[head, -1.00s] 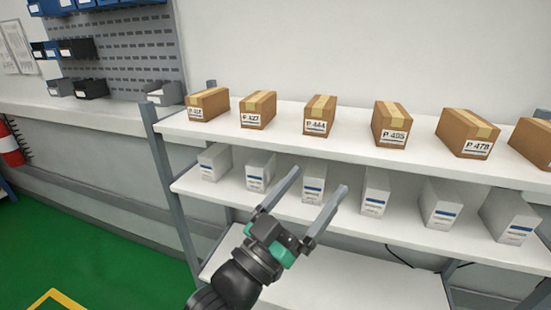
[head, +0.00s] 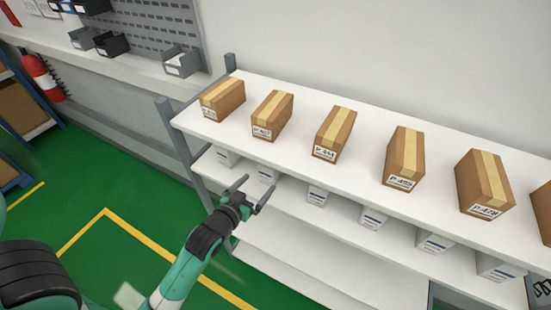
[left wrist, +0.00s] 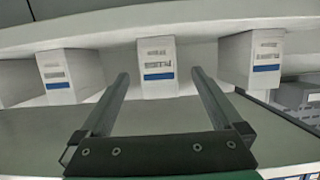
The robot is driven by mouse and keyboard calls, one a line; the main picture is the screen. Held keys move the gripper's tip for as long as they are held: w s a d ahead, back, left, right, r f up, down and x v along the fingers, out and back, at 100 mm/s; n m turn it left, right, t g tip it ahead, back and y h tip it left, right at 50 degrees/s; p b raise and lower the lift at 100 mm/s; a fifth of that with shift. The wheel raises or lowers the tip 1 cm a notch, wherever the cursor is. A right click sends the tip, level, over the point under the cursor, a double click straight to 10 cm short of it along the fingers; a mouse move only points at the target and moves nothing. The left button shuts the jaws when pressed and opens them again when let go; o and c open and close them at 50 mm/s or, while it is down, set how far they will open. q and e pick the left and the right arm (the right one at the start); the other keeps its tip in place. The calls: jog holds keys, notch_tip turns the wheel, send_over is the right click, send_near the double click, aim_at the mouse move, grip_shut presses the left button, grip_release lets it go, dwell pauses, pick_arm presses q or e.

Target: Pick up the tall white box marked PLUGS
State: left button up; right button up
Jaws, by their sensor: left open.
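Several white boxes with blue-striped labels stand in a row on the lower shelf, partly hidden by the upper shelf. One white box (head: 318,194) is right of my left gripper (head: 257,182) in the head view, another (head: 267,173) just behind it. Labels are too small to read, so I cannot tell which says PLUGS. In the left wrist view, a white box (left wrist: 157,62) is centred beyond the gap between the open, empty fingers (left wrist: 160,74); its print is blurred. White boxes also stand to its left (left wrist: 57,76) and right (left wrist: 251,60). My right gripper is not in view.
Brown taped cartons (head: 334,132) stand spaced out on the upper shelf (head: 300,103), whose board overhangs the white boxes. A grey shelf post (head: 172,135) rises at the left end. The bottom shelf (head: 310,268) looks bare. Green floor (head: 95,175) is clear at left.

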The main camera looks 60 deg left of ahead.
aim_at(265, 176)
pick_arm(q)
jog(key=x, duration=0.4)
jog(key=shift+w+r, duration=0.1)
jog(key=x, duration=0.2)
jog(key=r+x, duration=0.1)
jog(key=x, duration=0.1)
jog(key=shift+w+a+f+p, duration=0.1)
jog(key=shift+w+a+p, duration=0.05)
jog(key=shift+w+p, duration=0.15)
jog(key=shift+w+a+f, duration=0.15)
jog(key=shift+w+a, duration=0.05)
jog(key=shift+w, duration=0.1)
jog(key=c, duration=1.5)
